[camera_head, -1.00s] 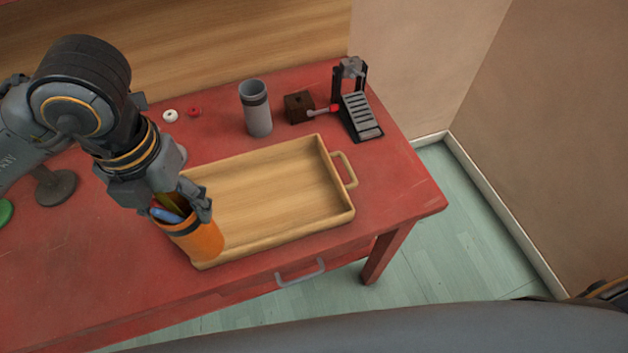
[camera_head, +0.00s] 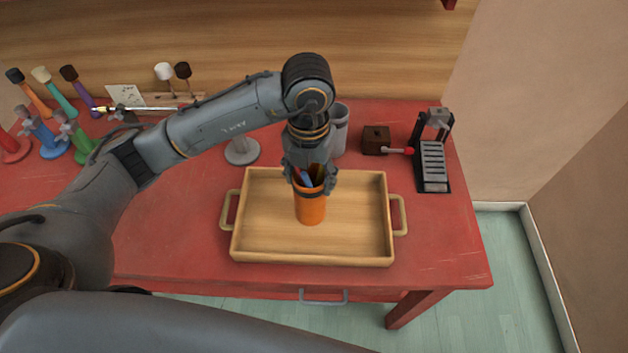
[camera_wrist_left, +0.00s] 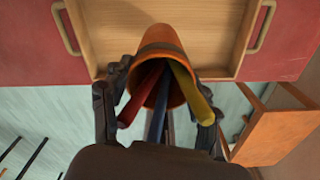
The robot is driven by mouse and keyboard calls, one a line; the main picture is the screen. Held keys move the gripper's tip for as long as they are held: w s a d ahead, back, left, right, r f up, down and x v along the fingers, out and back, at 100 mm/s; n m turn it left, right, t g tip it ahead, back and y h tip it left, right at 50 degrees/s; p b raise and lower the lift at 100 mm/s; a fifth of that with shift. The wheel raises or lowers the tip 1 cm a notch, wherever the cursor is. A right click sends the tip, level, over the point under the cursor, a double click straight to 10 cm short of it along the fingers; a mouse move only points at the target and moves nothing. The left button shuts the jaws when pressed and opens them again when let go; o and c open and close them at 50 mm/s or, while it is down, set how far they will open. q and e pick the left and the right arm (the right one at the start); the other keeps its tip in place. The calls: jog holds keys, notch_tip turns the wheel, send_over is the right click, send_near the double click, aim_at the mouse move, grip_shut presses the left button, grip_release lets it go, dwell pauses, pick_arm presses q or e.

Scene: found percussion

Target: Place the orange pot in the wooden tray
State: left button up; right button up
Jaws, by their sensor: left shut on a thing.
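The orange pot (camera_head: 311,208) holds several coloured sticks and is upright in the head view, over the middle of the wooden tray (camera_head: 265,245). My left gripper (camera_head: 312,185) is shut on the pot near its rim. In the left wrist view the pot (camera_wrist_left: 162,40) sits between the two fingers, with red, blue and yellow sticks showing in its mouth. The tray (camera_wrist_left: 110,40) lies beyond the pot there. I cannot tell whether the pot's base touches the tray floor. My right gripper is not in view.
A grey cup (camera_head: 340,130) stands behind the tray, partly hidden by my arm. A dark brown box (camera_head: 376,139) and a black-framed device (camera_head: 432,160) stand at the back right. Several coloured items stand at the far left. The red table (camera_head: 165,240) is clear left of the tray.

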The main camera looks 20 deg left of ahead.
aim_at(313, 177)
pick_arm(q)
jog(key=shift+w+f+p, duration=0.3)
jog(key=shift+w+f, duration=0.75)
jog(key=shift+f, duration=0.15)
notch_tip(313, 177, down, 3)
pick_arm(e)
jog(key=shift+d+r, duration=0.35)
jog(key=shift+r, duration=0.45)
pick_arm(q)
jog(key=shift+f, duration=0.1)
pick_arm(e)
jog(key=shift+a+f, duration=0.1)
pick_arm(q)
jog(key=shift+f, duration=0.15)
jog(key=o, duration=1.7)
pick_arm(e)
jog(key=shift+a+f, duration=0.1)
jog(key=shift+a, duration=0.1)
